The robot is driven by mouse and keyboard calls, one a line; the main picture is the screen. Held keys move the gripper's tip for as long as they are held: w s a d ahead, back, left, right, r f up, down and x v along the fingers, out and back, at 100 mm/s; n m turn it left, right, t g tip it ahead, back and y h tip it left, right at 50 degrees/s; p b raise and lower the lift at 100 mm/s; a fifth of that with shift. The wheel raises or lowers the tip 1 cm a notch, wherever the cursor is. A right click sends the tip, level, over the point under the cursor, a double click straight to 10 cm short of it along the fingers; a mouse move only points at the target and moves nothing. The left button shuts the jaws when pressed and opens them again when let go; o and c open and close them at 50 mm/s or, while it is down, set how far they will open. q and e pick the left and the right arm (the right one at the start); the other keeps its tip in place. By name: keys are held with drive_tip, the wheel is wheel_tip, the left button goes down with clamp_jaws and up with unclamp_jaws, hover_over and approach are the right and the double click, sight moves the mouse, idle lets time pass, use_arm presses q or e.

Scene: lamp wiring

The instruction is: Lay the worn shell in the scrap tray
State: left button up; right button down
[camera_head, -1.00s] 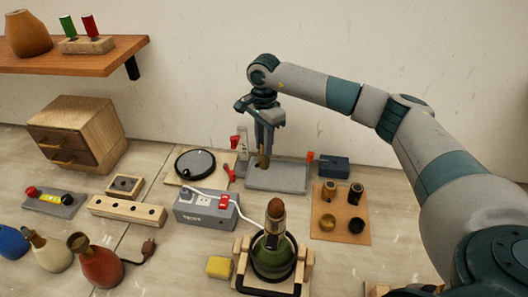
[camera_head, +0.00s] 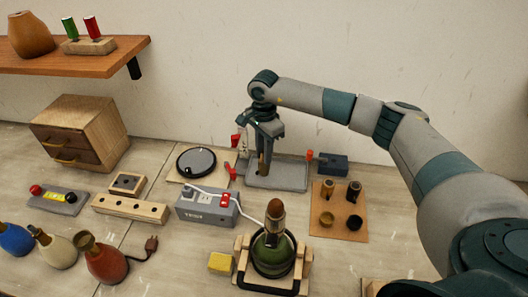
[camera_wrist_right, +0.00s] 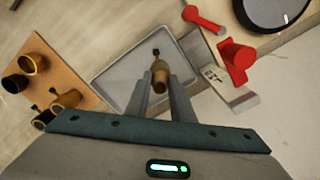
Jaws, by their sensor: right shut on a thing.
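The worn shell (camera_wrist_right: 161,76) is a small brass-brown cylinder; in the right wrist view it sits between my right gripper's fingertips. My right gripper (camera_head: 264,160) is shut on it. The shell (camera_head: 262,166) points down over the grey scrap tray (camera_head: 290,178), near the tray's left part. I cannot tell whether its lower end touches the tray floor. The tray's bare floor also shows in the wrist view (camera_wrist_right: 125,75). My left gripper is not in view.
A cork-coloured board (camera_head: 338,222) with several sockets and rings stands right of the tray. A dark blue block (camera_head: 333,165) is behind it. A green lamp base (camera_head: 272,256) stands in front.

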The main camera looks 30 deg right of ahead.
drive_tip(key=c, duration=1.5)
unclamp_jaws()
drive_tip(key=shift+c, duration=0.2)
drive_tip(key=shift+r, duration=0.1)
drive_tip(key=shift+r, duration=0.45)
wheel_tip(320, 180, up, 11)
drive_tip(key=b, duration=0.5)
